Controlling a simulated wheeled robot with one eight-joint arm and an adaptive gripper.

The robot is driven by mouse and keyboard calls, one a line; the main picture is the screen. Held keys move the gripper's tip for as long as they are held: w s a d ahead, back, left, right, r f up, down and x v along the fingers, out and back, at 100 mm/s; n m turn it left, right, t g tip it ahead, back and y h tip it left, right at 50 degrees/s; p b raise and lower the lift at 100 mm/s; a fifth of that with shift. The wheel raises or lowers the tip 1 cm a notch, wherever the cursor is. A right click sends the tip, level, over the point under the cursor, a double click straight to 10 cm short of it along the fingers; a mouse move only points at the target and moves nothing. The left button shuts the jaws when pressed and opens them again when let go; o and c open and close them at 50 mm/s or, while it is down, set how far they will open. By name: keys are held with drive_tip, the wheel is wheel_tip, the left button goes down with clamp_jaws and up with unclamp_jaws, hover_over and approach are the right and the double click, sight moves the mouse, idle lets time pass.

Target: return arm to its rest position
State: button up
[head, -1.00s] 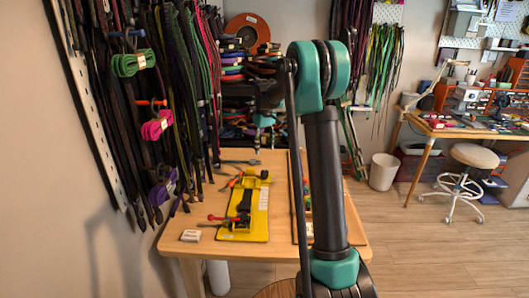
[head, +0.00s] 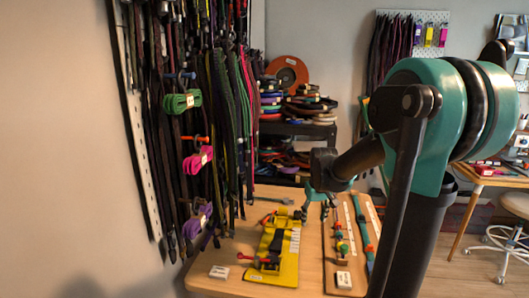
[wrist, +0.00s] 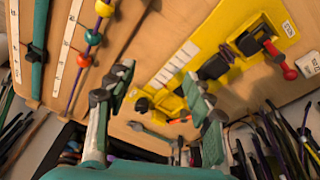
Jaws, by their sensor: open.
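My gripper (wrist: 160,95) shows in the wrist view with its two teal fingers spread wide apart and nothing between them. In the head view my gripper (head: 318,195) hangs over the far part of the wooden table (head: 215,287), partly hidden by my arm. The yellow board (head: 284,268) with a black strap and a red-handled clamp lies on the table, left of and nearer than the gripper. It also shows in the wrist view (wrist: 222,42), beyond the fingertips.
A brown board (head: 331,232) with beads and a teal strip lies right of the yellow board. Cords (head: 225,120) and bundles hang on the left wall. A dark shelf (head: 300,130) with coiled cords stands behind the table. A stool (head: 515,205) stands far right.

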drive_tip(key=s+f+m, duration=0.1)
drive_tip(key=s+f, duration=0.1)
drive_tip(key=s, duration=0.4)
drive_tip(key=s+d+f+t, duration=0.1)
drive_tip(key=s+f, duration=0.2)
drive_tip(key=s, duration=0.4)
drive_tip(key=s+f+m+t, duration=0.1)
drive_tip(key=s+f, duration=0.2)
drive_tip(key=s, duration=0.4)
drive_tip(key=shift+d+f+m, duration=0.2)
drive_tip(key=shift+f+m, duration=0.05)
drive_tip(key=shift+m, duration=0.05)
